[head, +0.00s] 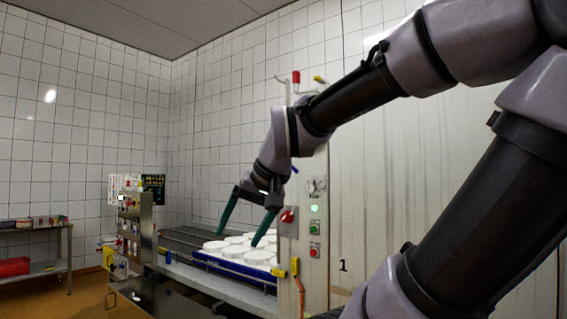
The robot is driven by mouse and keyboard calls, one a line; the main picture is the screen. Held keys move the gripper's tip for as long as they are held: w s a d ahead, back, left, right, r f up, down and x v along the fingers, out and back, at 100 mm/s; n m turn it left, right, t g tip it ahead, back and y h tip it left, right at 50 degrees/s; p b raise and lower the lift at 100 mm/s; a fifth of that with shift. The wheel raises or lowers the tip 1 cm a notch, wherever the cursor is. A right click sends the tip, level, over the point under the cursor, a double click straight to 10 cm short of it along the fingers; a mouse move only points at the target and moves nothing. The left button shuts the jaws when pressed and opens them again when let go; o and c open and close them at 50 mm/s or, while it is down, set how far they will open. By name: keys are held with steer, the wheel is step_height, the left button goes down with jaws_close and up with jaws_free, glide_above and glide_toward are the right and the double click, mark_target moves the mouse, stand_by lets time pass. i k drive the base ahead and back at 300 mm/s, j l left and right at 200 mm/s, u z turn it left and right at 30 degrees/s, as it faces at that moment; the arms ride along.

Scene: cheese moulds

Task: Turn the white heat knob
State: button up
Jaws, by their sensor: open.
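My gripper (240,237) has two green fingers, spread apart and pointing down. In the picture they overlap the white round moulds (243,256); I cannot tell whether they touch. No knob is between the fingers. A steel control cabinet (140,222) at left carries several small coloured knobs and a small white spot (122,199), too small to identify as the heat knob.
The moulds stand on a blue tray (232,268) on a conveyor (185,241). The control post (313,262) has a red knob (288,217), a green light (314,208) and push buttons. A side table (52,268) stands far left. Floor shows between table and cabinet.

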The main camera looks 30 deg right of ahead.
mark_target(311, 188)
steer(key=j+z, duration=0.2)
steer(key=z, duration=0.45)
steer(key=l+z, duration=0.2)
steer(key=z, duration=0.2)
